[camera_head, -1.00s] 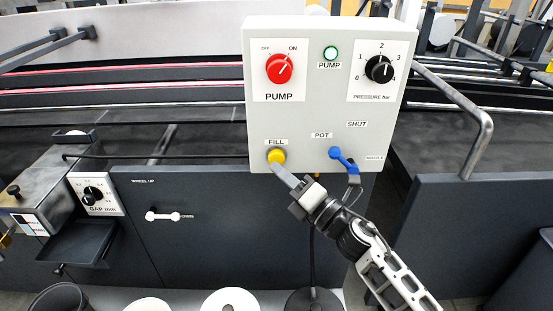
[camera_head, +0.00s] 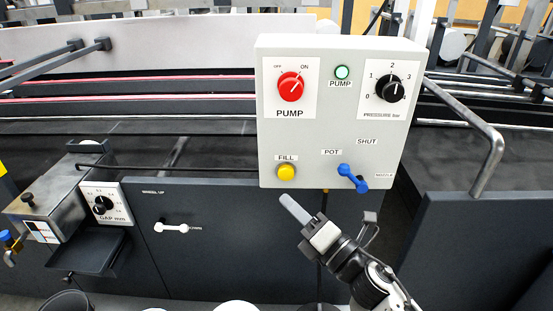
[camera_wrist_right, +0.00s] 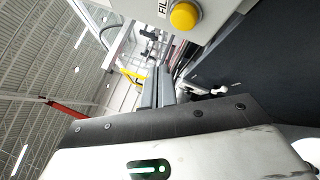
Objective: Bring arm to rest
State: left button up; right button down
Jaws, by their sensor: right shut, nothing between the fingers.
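My right gripper (camera_head: 296,209) is shut and empty, just below the control panel (camera_head: 270,135), apart from it. The panel carries a yellow FILL button (camera_head: 287,172), a red PUMP knob (camera_head: 290,87) turned toward ON, a black PRESSURE knob (camera_head: 390,88), a lit PUMP lamp (camera_head: 342,72) and a blue POT lever (camera_head: 353,178). In the right wrist view the shut fingers (camera_wrist_right: 158,88) hold nothing, and the yellow button (camera_wrist_right: 184,16) shows above them. My left gripper is out of view.
A GAP knob (camera_head: 103,205) and a dark tray (camera_head: 92,251) stand at the left. A white lever (camera_head: 171,228) is on the dark machine front. A bent metal rail (camera_head: 492,150) is right of the panel.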

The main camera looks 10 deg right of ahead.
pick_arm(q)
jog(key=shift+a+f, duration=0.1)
pick_arm(e)
jog(key=s+d+f+m+g+h, duration=0.1)
jog(key=s+f+m+g+h, duration=0.2)
jog(key=s+f+m, duration=0.6)
jog(key=s+d+f+m+g+h, duration=0.2)
jog(key=s+f+m, duration=0.7)
jog(key=m, duration=1)
notch_tip(320, 180, down, 2)
jog(key=g+h, duration=0.2)
jog(key=h, duration=0.1)
jog(key=shift+s+d+f, duration=0.15)
jog(key=shift+s+f, duration=0.1)
jog(key=shift+s, duration=0.1)
pick_arm(q)
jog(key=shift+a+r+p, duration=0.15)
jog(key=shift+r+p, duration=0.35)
jog(key=shift+p, duration=0.7)
pick_arm(e)
jog(key=w+a+r+n+t+y, duration=0.2)
jog(key=w+r+n+y, duration=0.1)
jog(key=w+r+n, duration=0.4)
jog(key=w+a+r+n+t+y, duration=0.1)
jog(key=w+r+n, duration=0.6)
jog(key=r, duration=0.7)
jog(key=w+a+y, duration=0.1)
jog(key=y, duration=0.1)
jog(key=shift+t+y, duration=0.3)
jog(key=shift+t, duration=0.1)
